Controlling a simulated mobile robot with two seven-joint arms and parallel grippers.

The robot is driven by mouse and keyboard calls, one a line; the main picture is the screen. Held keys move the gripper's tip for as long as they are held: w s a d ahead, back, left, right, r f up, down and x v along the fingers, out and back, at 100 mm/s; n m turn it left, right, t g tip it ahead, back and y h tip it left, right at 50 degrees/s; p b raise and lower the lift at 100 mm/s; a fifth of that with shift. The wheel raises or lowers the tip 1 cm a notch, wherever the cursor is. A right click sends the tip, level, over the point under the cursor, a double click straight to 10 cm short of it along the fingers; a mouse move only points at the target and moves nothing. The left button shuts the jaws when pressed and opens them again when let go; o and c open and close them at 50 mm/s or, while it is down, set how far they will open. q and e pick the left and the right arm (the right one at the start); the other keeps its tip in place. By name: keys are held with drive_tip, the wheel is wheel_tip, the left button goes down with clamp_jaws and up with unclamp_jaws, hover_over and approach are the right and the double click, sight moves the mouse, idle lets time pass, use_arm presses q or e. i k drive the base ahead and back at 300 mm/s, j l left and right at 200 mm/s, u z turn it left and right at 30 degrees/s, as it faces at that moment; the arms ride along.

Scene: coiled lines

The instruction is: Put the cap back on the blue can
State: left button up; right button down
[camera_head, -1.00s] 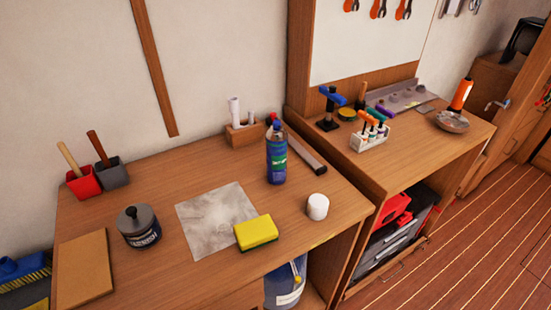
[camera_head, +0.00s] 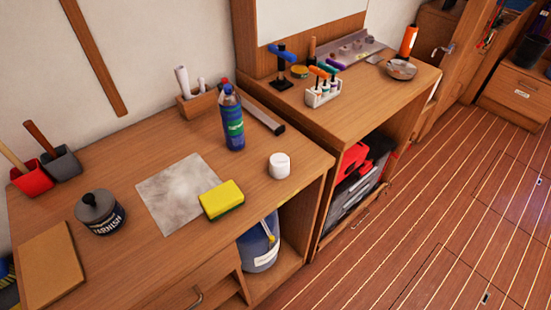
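The blue can (camera_head: 232,120) stands upright on the wooden workbench (camera_head: 150,265), towards its back right, with a green band on its label. Its top looks narrow and dark blue; I cannot tell more of its top at this size. A white cap (camera_head: 279,165) sits on the bench in front of the can and to its right, near the right edge. The cap and the can are apart. Neither of my grippers shows in the head view.
A yellow sponge (camera_head: 221,200), a grey cloth (camera_head: 180,190), a varnish tin (camera_head: 100,212) and a brown board (camera_head: 50,268) lie left of the cap. A wooden holder (camera_head: 201,104) and a dark bar (camera_head: 262,118) are behind. A second bench (camera_head: 390,92) stands right; open floor lies in front.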

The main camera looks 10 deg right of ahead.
sight(230, 104)
drive_tip(key=i+l, duration=0.1)
drive_tip(key=l, duration=0.85)
drive_tip(key=i+l, duration=0.15)
drive_tip(key=l, duration=0.75)
drive_tip(key=l+u, duration=0.1)
drive_tip(key=u, duration=1.45)
drive_tip(key=i+l, duration=0.05)
